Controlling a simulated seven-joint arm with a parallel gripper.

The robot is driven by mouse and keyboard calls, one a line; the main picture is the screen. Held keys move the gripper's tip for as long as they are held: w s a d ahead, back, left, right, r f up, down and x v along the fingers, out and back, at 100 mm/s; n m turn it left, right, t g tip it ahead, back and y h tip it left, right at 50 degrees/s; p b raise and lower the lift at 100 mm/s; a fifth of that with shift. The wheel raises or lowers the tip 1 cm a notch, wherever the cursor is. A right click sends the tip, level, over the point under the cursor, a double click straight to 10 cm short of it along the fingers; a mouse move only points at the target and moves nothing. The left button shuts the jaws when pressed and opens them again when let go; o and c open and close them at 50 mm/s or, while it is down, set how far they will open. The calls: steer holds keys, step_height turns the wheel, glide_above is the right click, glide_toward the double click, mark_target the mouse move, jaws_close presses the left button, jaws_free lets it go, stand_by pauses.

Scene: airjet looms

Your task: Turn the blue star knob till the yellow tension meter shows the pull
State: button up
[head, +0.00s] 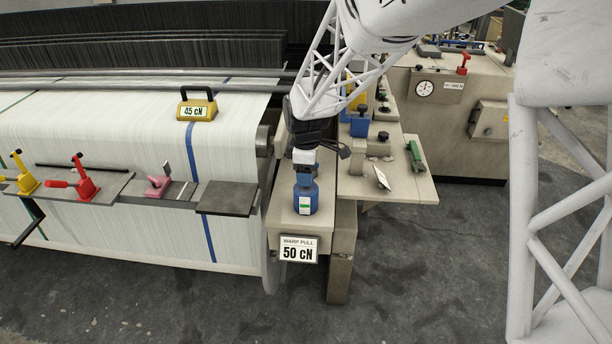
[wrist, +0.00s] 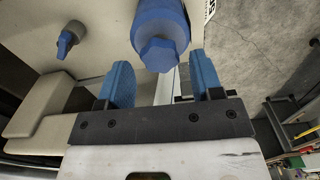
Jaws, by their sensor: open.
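The yellow tension meter (head: 197,108) sits on the white warp sheet at the left of the head view and reads 45 cN. The blue star knob (wrist: 160,54) is at the end of a blue cylinder in the wrist view.
A sign (head: 298,250) reads WARP PULL 50 cN. Red (head: 84,181) and yellow (head: 22,178) clamps line the loom's front rail. A side shelf (head: 410,185) holds a green-handled tool (head: 415,155).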

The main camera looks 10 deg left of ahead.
steer(key=shift+f, duration=0.75)
steer(key=shift+f, duration=0.1)
steer(key=c, duration=0.7)
steer(key=shift+o, duration=0.2)
